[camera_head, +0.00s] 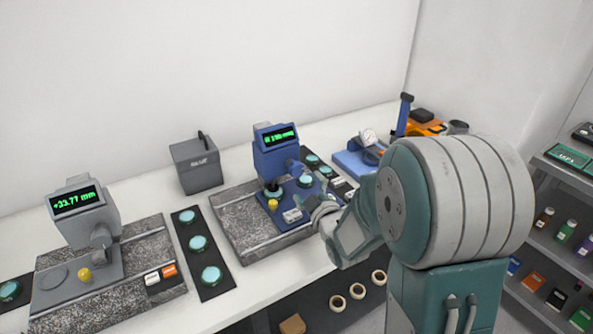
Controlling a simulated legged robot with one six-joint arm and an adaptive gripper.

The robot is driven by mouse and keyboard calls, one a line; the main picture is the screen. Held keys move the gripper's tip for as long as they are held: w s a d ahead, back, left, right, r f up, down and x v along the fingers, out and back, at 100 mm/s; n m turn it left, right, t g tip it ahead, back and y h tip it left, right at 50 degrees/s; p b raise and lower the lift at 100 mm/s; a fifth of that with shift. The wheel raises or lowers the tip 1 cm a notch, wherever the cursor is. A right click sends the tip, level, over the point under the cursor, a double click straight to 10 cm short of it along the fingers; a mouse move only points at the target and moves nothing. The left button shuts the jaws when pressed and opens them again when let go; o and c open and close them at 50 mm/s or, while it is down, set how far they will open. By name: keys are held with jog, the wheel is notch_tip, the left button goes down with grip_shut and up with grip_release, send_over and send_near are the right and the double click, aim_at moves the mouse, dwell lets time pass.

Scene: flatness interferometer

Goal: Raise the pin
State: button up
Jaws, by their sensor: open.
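A blue gauge (274,158) with a green lit display stands on a speckled stone plate (232,228) in the middle of the bench. Its blue base carries a yellow knob (273,204), a small pale block (292,215) and round pale-teal discs. A grey gauge (84,213) reading about +33.77 mm stands at the left, with its own yellow knob (85,274). I cannot tell which small part is the pin. My gripper (316,206) is open at the right front of the blue gauge, close to the pale block. My arm hides part of the bench; contact is unclear.
A dark strip with teal discs (198,243) lies between the stone plates. A grey box (196,165) stands at the back. A blue device with a dial (369,136) is behind my arm. Tape rings (357,291) lie below the bench. Shelves (548,236) stand at right.

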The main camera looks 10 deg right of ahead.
aim_at(298, 172)
jog(key=w, duration=0.4)
jog(key=w+a, duration=0.1)
jog(key=w, duration=0.2)
jog(key=shift+a, duration=0.1)
jog(key=c, duration=1.1)
